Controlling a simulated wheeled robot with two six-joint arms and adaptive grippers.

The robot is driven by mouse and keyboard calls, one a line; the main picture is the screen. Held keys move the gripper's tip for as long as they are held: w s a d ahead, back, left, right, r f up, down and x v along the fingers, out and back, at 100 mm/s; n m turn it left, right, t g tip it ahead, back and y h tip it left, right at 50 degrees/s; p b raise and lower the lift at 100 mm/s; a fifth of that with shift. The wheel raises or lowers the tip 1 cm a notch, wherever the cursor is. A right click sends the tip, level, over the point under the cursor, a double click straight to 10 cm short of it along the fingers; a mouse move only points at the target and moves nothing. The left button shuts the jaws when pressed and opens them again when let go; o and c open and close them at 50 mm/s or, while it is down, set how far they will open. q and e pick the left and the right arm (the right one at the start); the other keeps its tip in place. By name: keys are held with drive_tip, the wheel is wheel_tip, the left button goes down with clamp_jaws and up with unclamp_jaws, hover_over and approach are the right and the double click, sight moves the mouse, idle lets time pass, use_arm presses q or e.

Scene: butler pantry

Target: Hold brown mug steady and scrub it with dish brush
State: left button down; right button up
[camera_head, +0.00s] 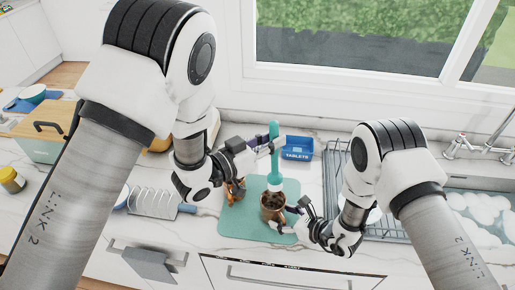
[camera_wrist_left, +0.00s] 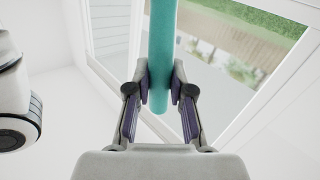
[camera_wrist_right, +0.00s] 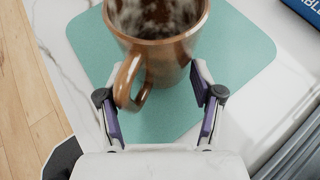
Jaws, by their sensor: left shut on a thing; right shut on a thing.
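The brown mug (camera_head: 266,212) stands upright on a teal mat (camera_head: 239,228). It fills the top of the right wrist view (camera_wrist_right: 165,55), its handle toward me and whitish foam or marks inside. My right gripper (camera_head: 288,217) is shut on the mug at its handle side, one finger on each side of the handle in the wrist view (camera_wrist_right: 160,100). The dish brush (camera_head: 274,165) has a teal handle and a pale lower end. It is upright with its lower end at the mug's mouth; bristle contact is hidden. My left gripper (camera_head: 270,148) is shut on the brush handle (camera_wrist_left: 161,50).
A blue tablets box (camera_head: 298,148) stands behind the mat. A dish rack (camera_head: 335,180) and a foamy sink (camera_head: 480,210) are to the right. A wire rack (camera_head: 152,203) is left. A small brown object (camera_head: 235,190) sits on the mat's left, partly hidden.

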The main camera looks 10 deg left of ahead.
sight(270, 175)
use_arm(q)
drive_tip(key=shift+f, duration=5.55)
use_arm(e)
drive_tip(key=c, duration=0.4)
use_arm(q)
drive_tip(key=shift+f, duration=0.8)
use_arm(e)
drive_tip(key=shift+c, duration=0.8)
use_arm(q)
drive_tip(key=shift+f, duration=0.15)
use_arm(e)
clamp_jaws()
